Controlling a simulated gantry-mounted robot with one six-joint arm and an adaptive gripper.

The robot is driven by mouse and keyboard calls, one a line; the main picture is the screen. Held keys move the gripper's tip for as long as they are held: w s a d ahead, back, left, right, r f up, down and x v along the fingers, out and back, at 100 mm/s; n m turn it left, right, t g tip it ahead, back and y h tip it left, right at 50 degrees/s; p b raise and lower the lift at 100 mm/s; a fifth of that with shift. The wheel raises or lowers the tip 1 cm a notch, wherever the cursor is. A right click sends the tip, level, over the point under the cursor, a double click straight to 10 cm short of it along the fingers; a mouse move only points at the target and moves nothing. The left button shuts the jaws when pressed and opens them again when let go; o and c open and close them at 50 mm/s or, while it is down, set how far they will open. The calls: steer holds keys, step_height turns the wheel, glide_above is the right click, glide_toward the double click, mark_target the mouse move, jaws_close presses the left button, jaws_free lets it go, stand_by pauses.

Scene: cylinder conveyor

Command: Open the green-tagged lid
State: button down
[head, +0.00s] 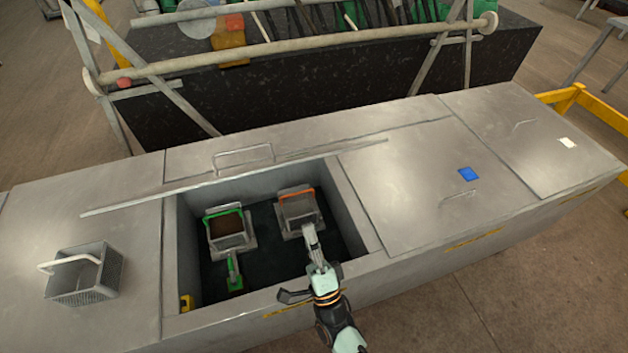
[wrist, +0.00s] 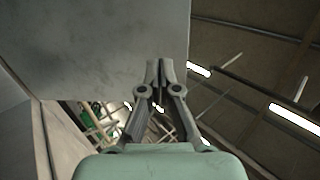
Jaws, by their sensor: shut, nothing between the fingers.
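One lid (head: 180,190) of the long grey counter stands raised, seen nearly edge-on, with a handle (head: 243,157) behind its edge. No green tag shows on it; its face is hidden. The bay below is open. My gripper (head: 311,233) is over the bay's right part, shut and empty. In the wrist view its fingertips (wrist: 160,65) are together in front of a large flat grey panel (wrist: 100,40), which looks like the raised lid. I cannot tell whether they touch it.
Inside the bay are a green-handled basket (head: 228,232) and an orange-handled basket (head: 299,211). A wire basket (head: 82,275) stands on the left counter top. Shut lids with a blue tag (head: 468,174) and a white tag (head: 568,142) lie right. A pipe rail (head: 300,45) runs behind.

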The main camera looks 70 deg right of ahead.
mark_target(300, 162)
steer(key=shift+h, duration=0.7)
steer(key=p+x, duration=0.1)
steer(key=x, duration=0.3)
steer(key=s+r+p+x, duration=0.1)
steer(key=x, duration=0.3)
steer(key=s+a+p+x, duration=0.1)
steer(key=x, duration=0.4)
steer(key=shift+w+d+r+p, duration=0.15)
steer(key=shift+r+p, duration=0.15)
steer(key=shift+r, duration=0.15)
steer(key=shift+r, duration=0.1)
